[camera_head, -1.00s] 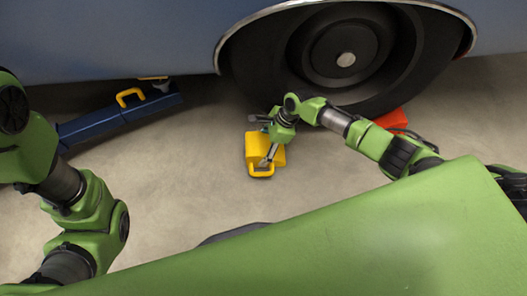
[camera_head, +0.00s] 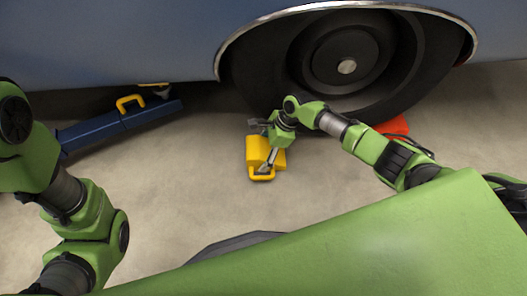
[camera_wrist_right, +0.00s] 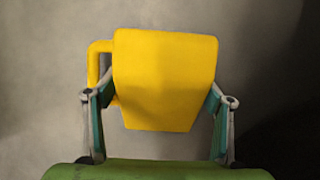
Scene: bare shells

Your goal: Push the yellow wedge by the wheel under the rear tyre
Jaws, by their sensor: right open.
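The yellow wedge (camera_head: 256,155) lies on the floor in front of and a little left of the dark rear tyre (camera_head: 262,88). Its loop handle points towards me, and a strip of floor shows between it and the tyre. My right gripper (camera_head: 265,142) is open, low at the wedge's right side, with its fingers spread along it. In the right wrist view the wedge (camera_wrist_right: 165,75) sits between the two open fingers (camera_wrist_right: 158,105); I cannot tell whether they touch it. My left arm shows at the left, but its gripper is not in view.
An orange-red block (camera_head: 393,126) sits at the right of the tyre, partly hidden by my right arm. The floor (camera_head: 190,165) left of the wedge is clear.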

